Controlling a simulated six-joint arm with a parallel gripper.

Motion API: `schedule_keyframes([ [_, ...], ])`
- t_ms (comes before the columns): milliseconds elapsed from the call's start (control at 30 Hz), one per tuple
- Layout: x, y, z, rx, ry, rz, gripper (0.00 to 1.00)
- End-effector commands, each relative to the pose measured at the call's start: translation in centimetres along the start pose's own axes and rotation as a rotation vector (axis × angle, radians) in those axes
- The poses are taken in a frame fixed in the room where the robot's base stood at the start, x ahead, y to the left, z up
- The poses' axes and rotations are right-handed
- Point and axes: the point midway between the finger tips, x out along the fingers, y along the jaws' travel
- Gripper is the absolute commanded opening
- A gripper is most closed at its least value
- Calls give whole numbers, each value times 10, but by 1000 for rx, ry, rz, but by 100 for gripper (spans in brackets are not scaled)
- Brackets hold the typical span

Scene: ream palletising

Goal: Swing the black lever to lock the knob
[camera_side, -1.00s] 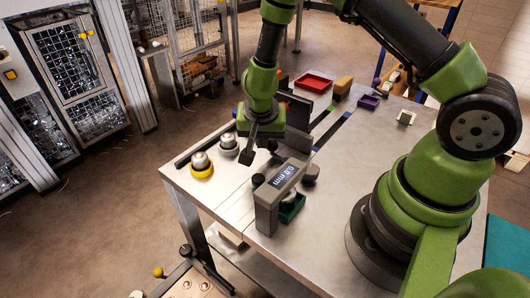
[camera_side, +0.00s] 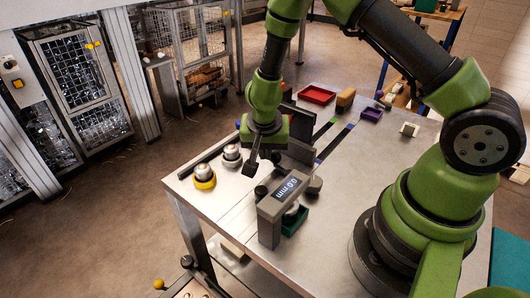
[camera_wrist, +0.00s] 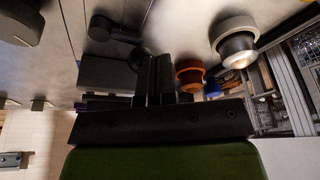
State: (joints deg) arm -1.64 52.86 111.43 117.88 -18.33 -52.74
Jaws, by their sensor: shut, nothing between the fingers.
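My gripper (camera_side: 250,168) points down over the table with its dark fingers together and nothing between them. The shut fingers (camera_wrist: 160,72) also show in the wrist view. A black lever-like part (camera_wrist: 118,30) with a round end lies ahead of them, apart from the fingertips in the picture. In the side view a small black round part (camera_side: 261,190) sits just below and right of my fingertips, beside a grey gauge with a lit display (camera_side: 286,191). I cannot tell for sure which of these dark parts is the knob or whether the lever is swung across.
Two round silver-topped buttons, one on a yellow ring (camera_side: 204,181) and one on a pale ring (camera_side: 232,155), stand left of my gripper. A green tray (camera_side: 297,224) sits by the gauge. A red tray (camera_side: 317,94) and purple tray (camera_side: 371,114) are farther back. The right tabletop is mostly clear.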

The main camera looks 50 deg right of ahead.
Motion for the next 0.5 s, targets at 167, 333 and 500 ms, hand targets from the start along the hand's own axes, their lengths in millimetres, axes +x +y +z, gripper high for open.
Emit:
schedule_keyframes([
  [167, -14, -4, -2, 1, 4, -4, 0],
  [333, -39, -9, -4, 2, 5, -6, 0],
  [500, -67, -14, -6, 0, 4, -6, 0],
])
